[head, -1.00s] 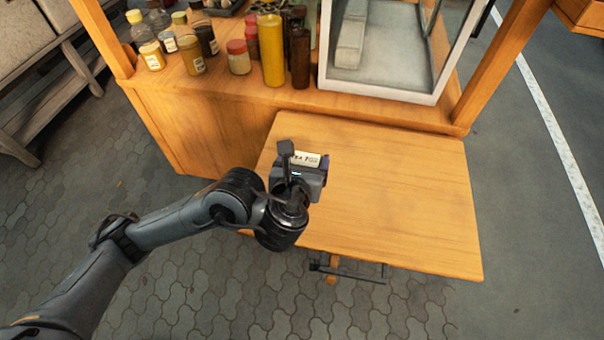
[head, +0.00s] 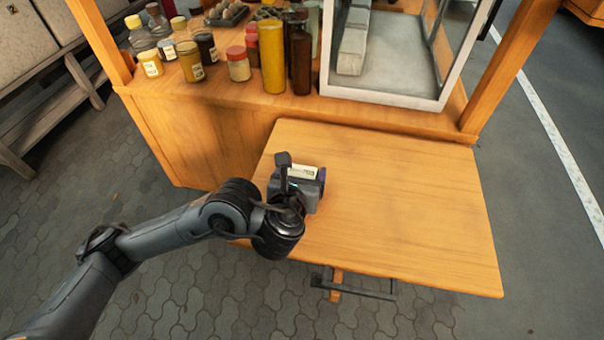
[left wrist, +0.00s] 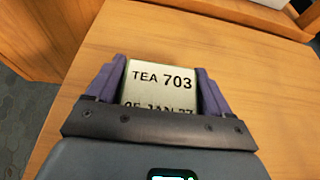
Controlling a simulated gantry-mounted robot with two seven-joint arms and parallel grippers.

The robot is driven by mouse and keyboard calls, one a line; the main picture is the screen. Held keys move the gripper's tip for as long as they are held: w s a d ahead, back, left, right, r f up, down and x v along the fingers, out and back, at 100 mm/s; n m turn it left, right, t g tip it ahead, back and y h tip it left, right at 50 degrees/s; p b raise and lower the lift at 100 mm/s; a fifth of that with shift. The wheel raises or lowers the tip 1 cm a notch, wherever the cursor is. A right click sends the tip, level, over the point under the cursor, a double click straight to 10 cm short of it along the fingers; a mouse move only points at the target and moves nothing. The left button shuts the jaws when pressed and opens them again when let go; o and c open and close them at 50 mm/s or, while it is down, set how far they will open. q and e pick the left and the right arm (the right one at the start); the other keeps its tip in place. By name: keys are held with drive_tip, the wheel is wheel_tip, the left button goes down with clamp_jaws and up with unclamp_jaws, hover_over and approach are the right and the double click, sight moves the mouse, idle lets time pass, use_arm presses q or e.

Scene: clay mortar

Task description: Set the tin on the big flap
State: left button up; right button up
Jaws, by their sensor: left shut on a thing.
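The tin (left wrist: 160,85) is pale with dark print reading "TEA 703". My left gripper (left wrist: 158,92) is shut on it, with a purple finger pad on each side in the left wrist view. In the head view the tin (head: 303,172) shows as a small pale strip beyond my left gripper (head: 300,180), over the left part of the big flap (head: 400,210). The flap is a flat wooden leaf at the front of the stall. I cannot tell whether the tin touches the flap. My right gripper is not in view.
The stall counter (head: 230,105) behind the flap holds several jars and bottles, including a tall yellow bottle (head: 272,57). A white-framed glass case (head: 385,95) stands at its right. The flap's middle and right are clear.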

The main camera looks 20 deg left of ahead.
use_arm(q)
drive_tip(key=shift+f, duration=0.1)
drive_tip(key=o, duration=1)
drive_tip(key=shift+o, duration=0.2)
drive_tip(key=shift+r, duration=0.2)
drive_tip(key=shift+s+r+p, duration=0.2)
drive_tip(key=shift+s+p, duration=0.1)
drive_tip(key=shift+p, duration=0.1)
drive_tip(key=p+v, duration=0.6)
drive_tip(key=v, duration=0.3)
drive_tip(key=shift+s+d+r, duration=0.1)
drive_tip(key=shift+s+r, duration=0.05)
drive_tip(key=shift+s, duration=0.1)
drive_tip(key=shift+v, duration=0.9)
